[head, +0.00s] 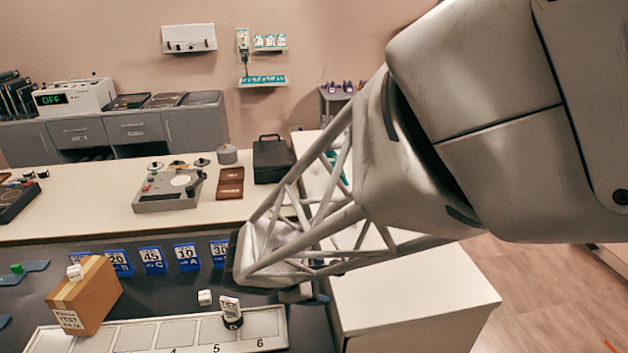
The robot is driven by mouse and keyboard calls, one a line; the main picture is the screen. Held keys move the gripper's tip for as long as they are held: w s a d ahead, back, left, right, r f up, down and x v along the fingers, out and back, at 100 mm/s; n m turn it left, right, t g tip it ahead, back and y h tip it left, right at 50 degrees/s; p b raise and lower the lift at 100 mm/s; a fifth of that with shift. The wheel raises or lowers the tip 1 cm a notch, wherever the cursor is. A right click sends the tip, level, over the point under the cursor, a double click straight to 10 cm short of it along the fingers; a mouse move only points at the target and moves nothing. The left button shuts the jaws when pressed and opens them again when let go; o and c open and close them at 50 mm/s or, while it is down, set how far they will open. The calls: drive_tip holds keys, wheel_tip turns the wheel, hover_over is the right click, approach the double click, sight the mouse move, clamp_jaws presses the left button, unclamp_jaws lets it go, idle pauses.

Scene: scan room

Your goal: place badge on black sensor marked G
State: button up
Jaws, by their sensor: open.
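A small black-based piece with a white marked top (231,312) stands on the numbered white strip (135,339), near cells 5 and 6. Its marking is too small to read, so I cannot tell whether it is the black sensor marked G. I cannot pick out the badge for certain; a small white marked block (205,297) lies on the dark surface just behind the strip. My gripper (270,275) is at the end of the lattice-like arm, above and behind the strip's right end. It is open, and nothing shows between its fingers, though its tips are partly hidden.
Blue number cards (186,257) line the back of the dark surface. Behind are a grey device (168,190), brown case (230,183) and black case (272,160).

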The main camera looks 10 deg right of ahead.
drive_tip(key=s+d+r+m+g+y, duration=0.1)
drive_tip(key=s+d+r+m+y, duration=0.7)
drive_tip(key=m, duration=0.8)
drive_tip(key=shift+s+d+r, duration=0.75)
drive_tip(key=shift+s+r, duration=1.15)
drive_tip(key=shift+s, duration=0.8)
